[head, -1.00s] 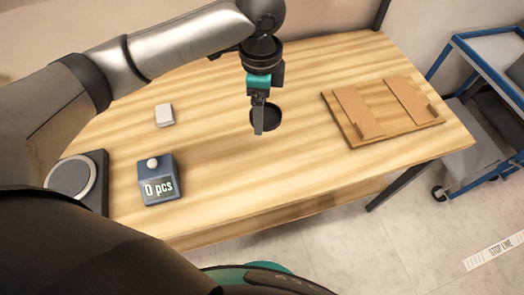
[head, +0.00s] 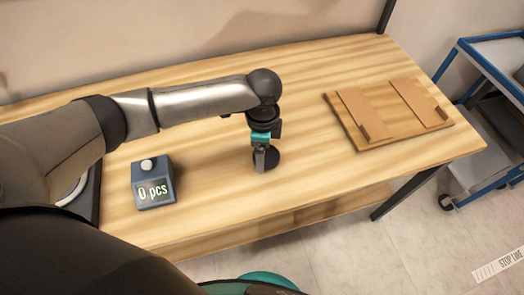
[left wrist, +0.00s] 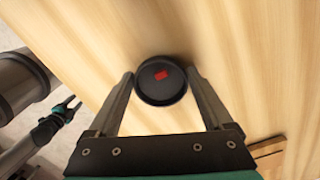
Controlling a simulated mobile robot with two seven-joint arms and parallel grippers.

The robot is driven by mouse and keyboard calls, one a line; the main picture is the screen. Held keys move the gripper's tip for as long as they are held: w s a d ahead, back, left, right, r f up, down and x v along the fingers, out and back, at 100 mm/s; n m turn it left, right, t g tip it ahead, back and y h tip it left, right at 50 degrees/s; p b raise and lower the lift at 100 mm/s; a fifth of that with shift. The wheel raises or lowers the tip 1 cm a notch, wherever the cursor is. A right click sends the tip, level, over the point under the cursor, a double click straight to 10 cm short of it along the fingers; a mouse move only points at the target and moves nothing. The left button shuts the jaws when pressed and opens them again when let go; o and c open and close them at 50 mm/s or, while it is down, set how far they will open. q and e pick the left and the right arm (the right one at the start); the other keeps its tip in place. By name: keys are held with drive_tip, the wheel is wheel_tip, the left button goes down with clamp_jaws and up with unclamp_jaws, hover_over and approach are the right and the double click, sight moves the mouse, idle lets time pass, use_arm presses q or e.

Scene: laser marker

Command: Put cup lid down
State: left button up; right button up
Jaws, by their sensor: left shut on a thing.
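The cup lid (left wrist: 161,81) is a round black disc with a small red mark on top. In the left wrist view it sits between the two fingertips of my left gripper (left wrist: 161,84), which is shut on its rim. In the head view my left gripper (head: 262,162) points down over the middle of the wooden table (head: 215,205), with the dark lid (head: 272,157) at its fingertips. I cannot tell whether the lid touches the table. My right gripper (left wrist: 73,106) shows small at the left of the left wrist view, empty, its fingers apart.
A wooden board (head: 383,140) with two brown pieces lies at the table's right. A blue counter box (head: 153,190) reading "0 pcs" stands at the left, beside a partly hidden round-topped device (head: 82,190). Table around the lid is clear. A blue-framed cart (head: 480,75) stands beyond the right edge.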

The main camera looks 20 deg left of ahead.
use_arm(q)
drive_tip(key=o, duration=1.1)
wheel_tip(320, 180, up, 12)
drive_tip(key=p, duration=0.3)
drive_tip(key=shift+r, duration=0.1)
